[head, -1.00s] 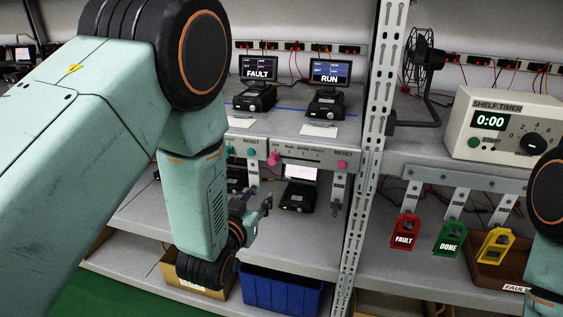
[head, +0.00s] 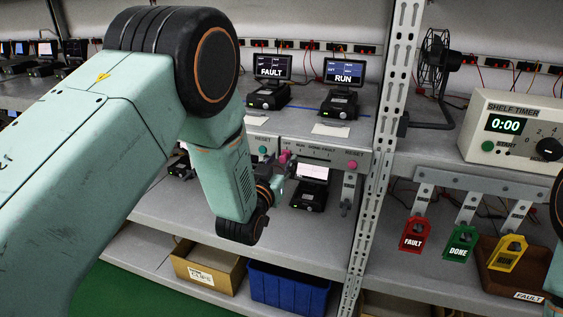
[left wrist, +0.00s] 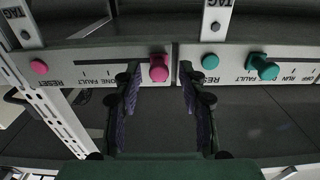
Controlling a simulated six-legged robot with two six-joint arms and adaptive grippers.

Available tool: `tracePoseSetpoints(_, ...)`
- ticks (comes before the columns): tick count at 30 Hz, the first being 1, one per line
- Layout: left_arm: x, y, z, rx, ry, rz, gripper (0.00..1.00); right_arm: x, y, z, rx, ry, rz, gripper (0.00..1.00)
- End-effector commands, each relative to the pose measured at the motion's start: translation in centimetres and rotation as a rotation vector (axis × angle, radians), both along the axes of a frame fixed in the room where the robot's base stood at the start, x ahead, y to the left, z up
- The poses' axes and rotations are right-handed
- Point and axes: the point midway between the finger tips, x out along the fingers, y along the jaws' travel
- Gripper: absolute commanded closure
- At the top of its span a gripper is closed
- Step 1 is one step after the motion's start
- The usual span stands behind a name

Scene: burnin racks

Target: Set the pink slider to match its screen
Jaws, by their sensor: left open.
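The pink slider knob (head: 284,157) stands at the left end of its slot in the head view, left of the RUN mark. The screen above it (head: 343,73) reads RUN. My left gripper (head: 283,170) is at the panel front, close to the knob. In the upside-down left wrist view, the open fingers (left wrist: 159,82) stand one on each side of the pink knob (left wrist: 158,68), with gaps on both sides. My right gripper is out of view; only part of my right arm shows at the right edge.
A pink RESET button (head: 351,165) sits right of the slot. A teal slider (left wrist: 264,68) and teal RESET button (left wrist: 210,61) are on the neighbouring panel, whose screen (head: 271,67) reads FAULT. A metal post (head: 386,150) stands at right. A blue bin (head: 290,288) is below.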

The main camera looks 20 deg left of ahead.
Motion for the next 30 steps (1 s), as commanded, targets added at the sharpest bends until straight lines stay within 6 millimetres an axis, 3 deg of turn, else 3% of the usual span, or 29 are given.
tracePoseSetpoints(9, 0.25, -0.23, -0.04, 0.001, 0.002, -0.001, 0.59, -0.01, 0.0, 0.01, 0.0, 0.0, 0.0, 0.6)
tracePoseSetpoints(24, 0.25, -0.15, -0.01, 0.0, 0.001, 0.001, 1.0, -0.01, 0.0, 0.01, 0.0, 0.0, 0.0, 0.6)
tracePoseSetpoints(30, 0.24, -0.17, 0.0, 0.0, 0.001, 0.0, 1.0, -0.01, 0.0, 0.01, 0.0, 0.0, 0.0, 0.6)
